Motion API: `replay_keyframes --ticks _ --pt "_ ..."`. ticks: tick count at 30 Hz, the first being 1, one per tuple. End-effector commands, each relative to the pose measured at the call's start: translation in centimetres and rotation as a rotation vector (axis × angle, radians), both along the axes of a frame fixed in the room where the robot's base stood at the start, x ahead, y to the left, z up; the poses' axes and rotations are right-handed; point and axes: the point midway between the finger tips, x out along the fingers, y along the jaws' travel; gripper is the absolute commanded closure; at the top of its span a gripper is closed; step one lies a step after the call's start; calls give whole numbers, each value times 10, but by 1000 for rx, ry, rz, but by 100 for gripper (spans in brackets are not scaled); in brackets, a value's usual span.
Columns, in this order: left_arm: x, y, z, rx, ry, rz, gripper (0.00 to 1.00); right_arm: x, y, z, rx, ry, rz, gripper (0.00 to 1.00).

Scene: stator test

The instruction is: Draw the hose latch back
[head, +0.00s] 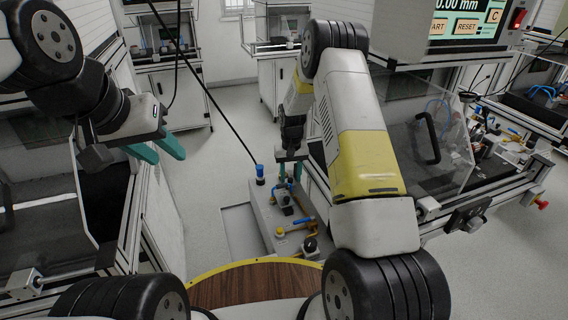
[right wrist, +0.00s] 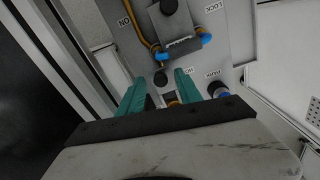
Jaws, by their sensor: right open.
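The grey valve panel (head: 268,222) stands low between the benches, with knobs and a yellow pipe. In the right wrist view the panel (right wrist: 218,48) carries labels, including ON and LOCK; one label is partly hidden by a finger. My right gripper (head: 290,162) is over the panel's far end. In its wrist view the gripper (right wrist: 160,88) is open, its teal fingers either side of a small black and orange fitting (right wrist: 171,99). That may be the hose latch; I cannot tell whether the fingers touch it. My left gripper (head: 158,149) is open and empty, away from the panel.
A blue-topped post (head: 260,173) stands at the panel's far left corner with a black hose rising from it. A round wooden top (head: 255,285) is in front. Benches flank both sides.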

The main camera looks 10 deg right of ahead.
Motion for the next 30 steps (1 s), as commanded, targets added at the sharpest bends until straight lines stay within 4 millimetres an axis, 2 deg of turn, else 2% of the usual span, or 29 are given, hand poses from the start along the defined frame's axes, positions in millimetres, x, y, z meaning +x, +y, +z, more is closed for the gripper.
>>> replay_keyframes --ticks 9,13,18,26,28,30 --pt "0 0 0 0 0 0 64 1 0 50 1 -3 0 58" --pt "0 0 0 0 0 0 64 0 0 67 0 -2 0 58" --pt "0 0 0 0 0 0 64 0 0 76 0 0 0 58" --pt "0 0 0 0 0 0 64 0 0 77 0 -1 0 58" --pt "0 0 0 0 0 0 64 -1 0 82 3 -6 -1 58" --pt "0 0 0 0 0 0 64 -4 -1 98 9 -22 -3 58"
